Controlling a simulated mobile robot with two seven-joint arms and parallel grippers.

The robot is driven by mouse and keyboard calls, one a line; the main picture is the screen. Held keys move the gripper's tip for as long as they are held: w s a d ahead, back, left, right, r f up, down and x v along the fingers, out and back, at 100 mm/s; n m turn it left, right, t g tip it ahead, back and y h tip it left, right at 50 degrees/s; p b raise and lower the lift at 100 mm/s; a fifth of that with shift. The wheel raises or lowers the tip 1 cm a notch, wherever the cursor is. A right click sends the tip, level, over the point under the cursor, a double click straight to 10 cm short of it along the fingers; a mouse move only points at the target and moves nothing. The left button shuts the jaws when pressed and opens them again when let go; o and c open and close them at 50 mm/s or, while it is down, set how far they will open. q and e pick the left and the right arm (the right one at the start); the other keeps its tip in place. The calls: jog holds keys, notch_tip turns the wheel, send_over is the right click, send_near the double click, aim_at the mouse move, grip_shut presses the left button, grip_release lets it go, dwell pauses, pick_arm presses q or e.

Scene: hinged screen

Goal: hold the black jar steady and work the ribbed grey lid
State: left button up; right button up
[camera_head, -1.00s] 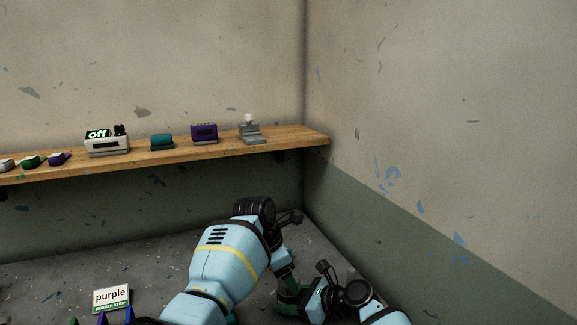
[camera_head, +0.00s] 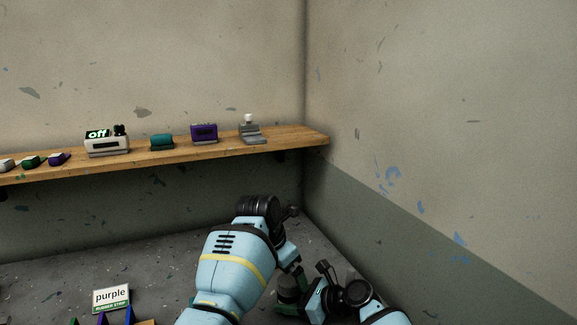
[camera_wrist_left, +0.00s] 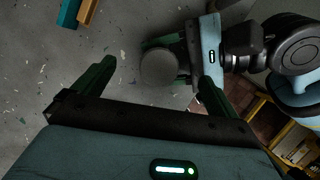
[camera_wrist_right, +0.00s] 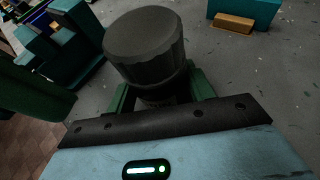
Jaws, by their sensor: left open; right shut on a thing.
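The ribbed grey lid (camera_wrist_right: 145,40) sits on top of the black jar (camera_wrist_right: 158,96) in the right wrist view. My right gripper (camera_wrist_right: 160,90) is shut around the jar's body, below the lid. In the left wrist view the lid shows from above as a round grey disc (camera_wrist_left: 160,67). My left gripper (camera_wrist_left: 157,76) is open, its two green fingers on either side of the disc in the picture. I see no contact between them and the lid. In the head view my left gripper (camera_head: 292,266) is close above my right gripper (camera_head: 300,290); the arms mostly hide the jar.
A wooden shelf (camera_head: 290,139) along the wall holds an off-labelled device (camera_head: 107,146), a teal block (camera_head: 162,142), a purple box (camera_head: 204,133) and a grey stand (camera_head: 252,136). A wall corner closes off the right.

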pick_arm(q)
jog(key=m+g, duration=0.1)
jog(key=m, duration=0.2)
jog(key=shift+w+a+h, duration=0.1)
jog(key=shift+w+h, duration=0.05)
jog(key=shift+h, duration=0.15)
notch_tip(320, 180, down, 3)
jog(key=shift+r, duration=0.1)
jog(key=a+r+m, duration=0.2)
jog(key=a+r, duration=0.2)
jog(key=r, duration=0.7)
jog(key=shift+s+m+g, duration=0.3)
jog(key=shift+g, duration=0.1)
jog(key=shift+w+f, duration=0.1)
jog(key=shift+f, duration=0.15)
jog(key=c, duration=0.6)
jog(key=shift+w+f, duration=0.1)
jog(key=shift+f, duration=0.15)
jog(key=shift+c, duration=0.6)
jog(key=shift+s+d+f+n+t, duration=0.15)
jog(key=shift+d+f+n, duration=0.3)
jog(key=shift+f, duration=0.5)
jog(key=shift+d+f+n+t, duration=0.1)
jog(key=shift+d+f+n, duration=0.3)
jog(key=shift+f, duration=0.55)
jog(key=shift+s+d+f+n+t, duration=0.15)
jog(key=shift+d+f+n, duration=0.25)
jog(key=shift+f, duration=0.55)
